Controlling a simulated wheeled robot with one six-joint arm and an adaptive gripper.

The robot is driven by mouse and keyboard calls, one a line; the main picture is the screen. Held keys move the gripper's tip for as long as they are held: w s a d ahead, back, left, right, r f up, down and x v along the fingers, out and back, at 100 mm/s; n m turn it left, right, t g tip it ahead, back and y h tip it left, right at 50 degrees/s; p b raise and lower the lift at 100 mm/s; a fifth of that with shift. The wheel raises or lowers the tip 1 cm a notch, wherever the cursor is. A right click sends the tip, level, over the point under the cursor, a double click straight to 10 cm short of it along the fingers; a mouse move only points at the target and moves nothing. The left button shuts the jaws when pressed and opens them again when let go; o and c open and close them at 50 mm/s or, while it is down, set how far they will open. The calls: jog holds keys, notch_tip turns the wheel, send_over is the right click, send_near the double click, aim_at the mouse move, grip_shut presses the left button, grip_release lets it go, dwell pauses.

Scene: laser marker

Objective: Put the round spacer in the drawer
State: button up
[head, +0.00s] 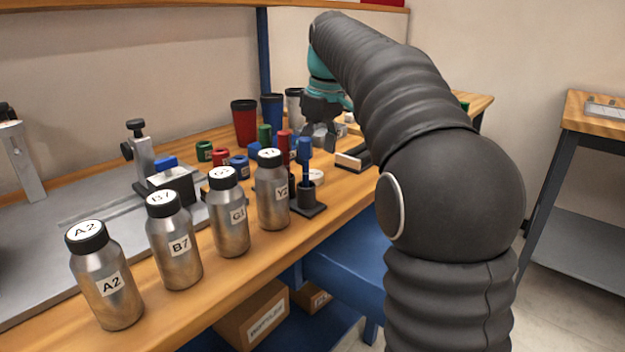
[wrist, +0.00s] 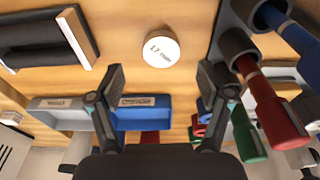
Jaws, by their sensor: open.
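The round spacer is a white disc marked "17 mm" (wrist: 160,47), lying flat on the wooden bench in the wrist view. In the head view a small white disc (head: 316,176) shows behind the black stand, partly hidden. My gripper (wrist: 158,80) is open and empty, with its two fingers apart and the spacer just beyond the gap between their tips. In the head view my gripper (head: 320,138) hangs over the bench, pointing down. A blue drawer-like box (head: 345,262) is under the bench's front edge, partly hidden by my arm; I cannot see inside it.
Labelled metal bottles (head: 228,222) line the bench front. Colored-handled tools (wrist: 270,115) stand close right of the spacer. A black block with a pale edge (wrist: 45,45) lies to its left. Blue (wrist: 145,112) and grey bins are near the fingers. Cups (head: 245,120) stand behind.

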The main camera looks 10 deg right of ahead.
aim_at(313, 173)
jog(key=f, duration=0.4)
jog(key=shift+w+a+f+b, duration=0.2)
jog(key=shift+w+a+b, duration=0.05)
jog(key=shift+b, duration=0.1)
jog(key=c, duration=1.4)
jog(key=shift+r, duration=0.5)
jog(key=r, duration=0.1)
jog(key=r+p, duration=0.1)
jog(key=r, duration=0.1)
jog(key=shift+w+d+r, duration=0.1)
jog(key=shift+d+r, duration=0.2)
jog(key=shift+r, duration=0.1)
jog(key=d+r, duration=0.2)
jog(key=d, duration=0.1)
jog(key=d+r+p, duration=0.1)
jog(key=d+r, duration=0.1)
jog(key=d, duration=0.2)
jog(key=w+d+r, duration=0.1)
jog(key=d+r, duration=0.1)
jog(key=d, duration=0.2)
jog(key=shift+r, duration=0.15)
